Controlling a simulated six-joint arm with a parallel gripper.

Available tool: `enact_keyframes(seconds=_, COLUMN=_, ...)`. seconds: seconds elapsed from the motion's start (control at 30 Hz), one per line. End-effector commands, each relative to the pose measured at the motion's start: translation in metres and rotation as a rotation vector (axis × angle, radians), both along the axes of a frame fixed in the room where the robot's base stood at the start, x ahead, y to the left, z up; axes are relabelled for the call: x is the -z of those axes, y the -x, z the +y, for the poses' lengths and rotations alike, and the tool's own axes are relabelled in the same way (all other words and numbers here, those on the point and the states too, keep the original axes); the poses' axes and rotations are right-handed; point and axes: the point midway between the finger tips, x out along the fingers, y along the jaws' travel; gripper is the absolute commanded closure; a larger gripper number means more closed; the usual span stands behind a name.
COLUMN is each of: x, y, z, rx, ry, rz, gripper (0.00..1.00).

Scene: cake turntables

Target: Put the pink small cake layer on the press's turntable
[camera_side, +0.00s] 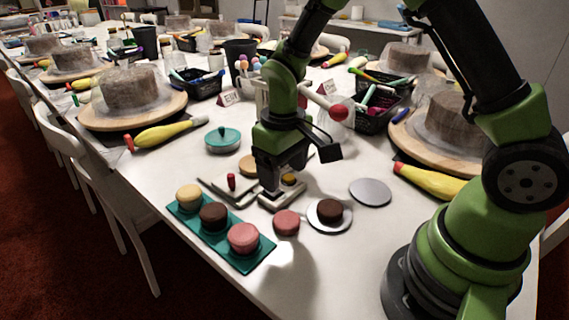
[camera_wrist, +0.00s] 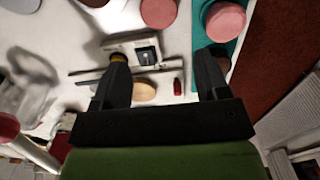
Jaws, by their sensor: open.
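Two pink cake layers show in the side view. One pink layer (camera_side: 286,223) lies on the bare white table; a slightly larger-looking one (camera_side: 243,238) sits on the teal tray. Both show in the wrist view, the table one at the top middle (camera_wrist: 158,12) and the tray one at the top right (camera_wrist: 226,20). My gripper (camera_side: 283,178) is open, low over a white base (camera_side: 280,199) with a yellow part, behind the pink layers. A small tan disc (camera_wrist: 144,92) shows between the fingers. My arm partly hides the press; I cannot tell which disc is its turntable.
The teal tray (camera_side: 258,257) also holds a yellow and a dark brown layer. A grey plate (camera_side: 317,224) bears another brown layer; an empty grey disc (camera_side: 370,192) lies right. A red knob (camera_side: 231,182), a red-ball lever (camera_side: 338,112) and a teal lidded pot (camera_side: 222,139) stand nearby.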

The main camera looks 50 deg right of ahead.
Motion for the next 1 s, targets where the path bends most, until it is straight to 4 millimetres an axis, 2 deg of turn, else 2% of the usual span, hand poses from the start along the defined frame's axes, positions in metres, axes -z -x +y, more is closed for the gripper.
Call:
enact_keyframes(seconds=0.17, x=-0.008, y=0.000, z=0.000, rx=0.003, ry=-0.001, rz=-0.003, gripper=0.32)
enact_keyframes(seconds=0.27, x=-0.022, y=0.002, z=0.000, rx=0.019, ry=-0.008, rz=-0.028, gripper=0.32)
enact_keyframes(seconds=0.37, x=-0.052, y=0.008, z=-0.001, rx=0.055, ry=-0.026, rz=-0.089, gripper=0.32)
enact_keyframes(seconds=0.43, x=-0.079, y=0.018, z=-0.002, rx=0.093, ry=-0.046, rz=-0.144, gripper=0.32)
enact_keyframes(seconds=0.6, x=-0.138, y=0.054, z=-0.003, rx=0.184, ry=-0.109, rz=-0.286, gripper=0.32)
enact_keyframes(seconds=0.7, x=-0.163, y=0.080, z=-0.003, rx=0.233, ry=-0.152, rz=-0.369, gripper=0.32)
enact_keyframes(seconds=0.83, x=-0.183, y=0.113, z=-0.002, rx=0.286, ry=-0.208, rz=-0.467, gripper=0.32)
enact_keyframes(seconds=1.0, x=-0.193, y=0.144, z=0.001, rx=0.327, ry=-0.264, rz=-0.554, gripper=0.32)
